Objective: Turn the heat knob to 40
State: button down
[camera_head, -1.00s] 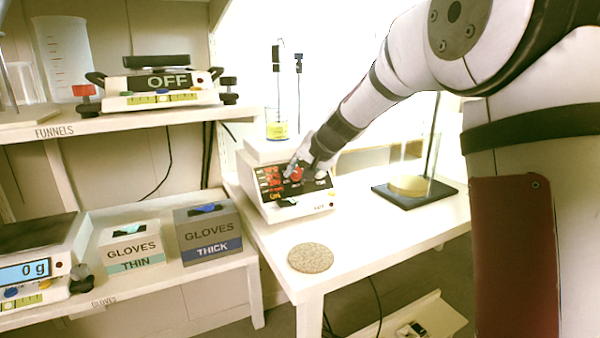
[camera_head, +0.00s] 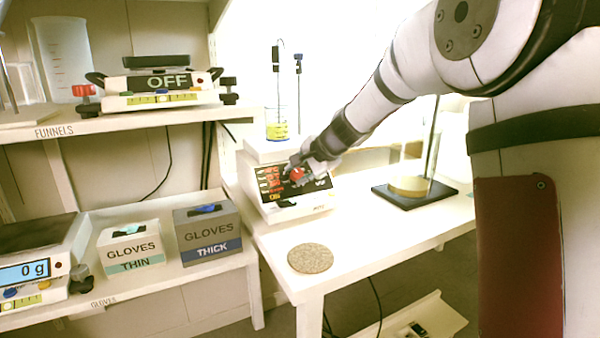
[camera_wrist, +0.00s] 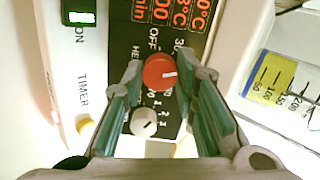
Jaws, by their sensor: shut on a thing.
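The heat knob is red with a white pointer mark; it shows in the wrist view (camera_wrist: 160,72) and in the head view (camera_head: 297,174). It sits on the black front panel of the hotplate device (camera_head: 270,205). My gripper (camera_wrist: 162,75) has its two teal-lined fingers on either side of the red knob, and is shut on it. The white pointer lies toward the right side of the knob in the wrist view. The scale around the knob is partly hidden, so I cannot read its setting. Red lit digits (camera_wrist: 180,15) glow on the panel but are cut off.
A beaker of yellow liquid (camera_head: 277,131) stands on the device. A round cork mat (camera_head: 310,258) lies in front, and a stand with a dark base (camera_head: 414,198) is to the right.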

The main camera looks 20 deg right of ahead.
dwell(0.4)
jog(key=c, duration=1.3)
grip_release()
jog(key=shift+s, duration=0.1)
jog(key=v, duration=1.2)
